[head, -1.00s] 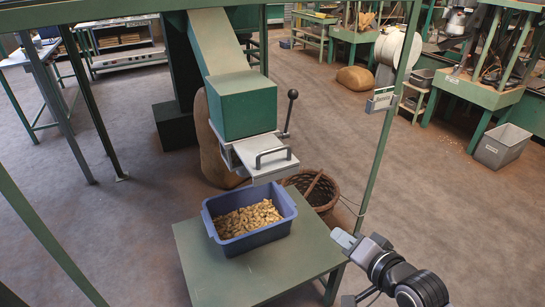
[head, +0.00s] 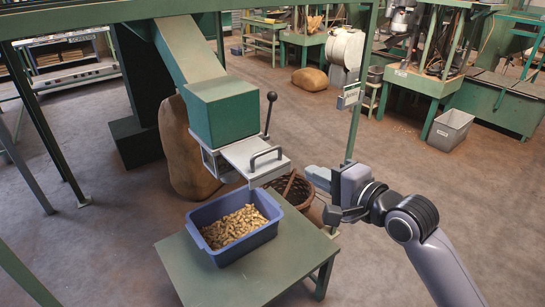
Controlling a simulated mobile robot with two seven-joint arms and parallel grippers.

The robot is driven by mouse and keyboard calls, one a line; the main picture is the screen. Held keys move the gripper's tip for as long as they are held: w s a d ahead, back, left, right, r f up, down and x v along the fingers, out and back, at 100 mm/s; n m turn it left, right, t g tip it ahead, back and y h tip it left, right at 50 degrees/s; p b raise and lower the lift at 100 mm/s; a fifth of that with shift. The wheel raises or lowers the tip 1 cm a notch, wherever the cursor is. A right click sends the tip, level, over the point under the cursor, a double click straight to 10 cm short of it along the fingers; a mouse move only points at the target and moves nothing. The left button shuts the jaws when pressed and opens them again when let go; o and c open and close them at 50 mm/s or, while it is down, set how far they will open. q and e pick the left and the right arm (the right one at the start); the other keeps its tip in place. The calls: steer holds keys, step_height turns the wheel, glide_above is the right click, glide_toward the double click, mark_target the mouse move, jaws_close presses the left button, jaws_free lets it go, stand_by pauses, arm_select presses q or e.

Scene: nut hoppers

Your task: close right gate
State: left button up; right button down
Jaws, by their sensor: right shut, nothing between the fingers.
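The gate (head: 252,156) is a pale metal slide plate under the green hopper box (head: 226,113), with a dark bar handle (head: 266,157) on its top. The plate sticks out of its frame toward the right front. A black-knobbed lever (head: 270,112) stands beside the box. Below, a blue bin (head: 199,237) holds nuts (head: 234,226). My right gripper (head: 312,180) is shut and empty, to the right of the gate handle and apart from it. My left gripper is not in view.
The bin stands on a green table (head: 262,281). A wicker basket (head: 298,190) sits on the floor behind it, partly hidden by my right gripper. A thin green post (head: 357,125) rises behind my right arm. A large sack (head: 187,150) leans behind the hopper.

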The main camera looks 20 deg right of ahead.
mark_target(267, 151)
steer(key=x, duration=1.3)
steer(key=shift+w+a+f, duration=0.1)
steer(key=shift+w, duration=0.25)
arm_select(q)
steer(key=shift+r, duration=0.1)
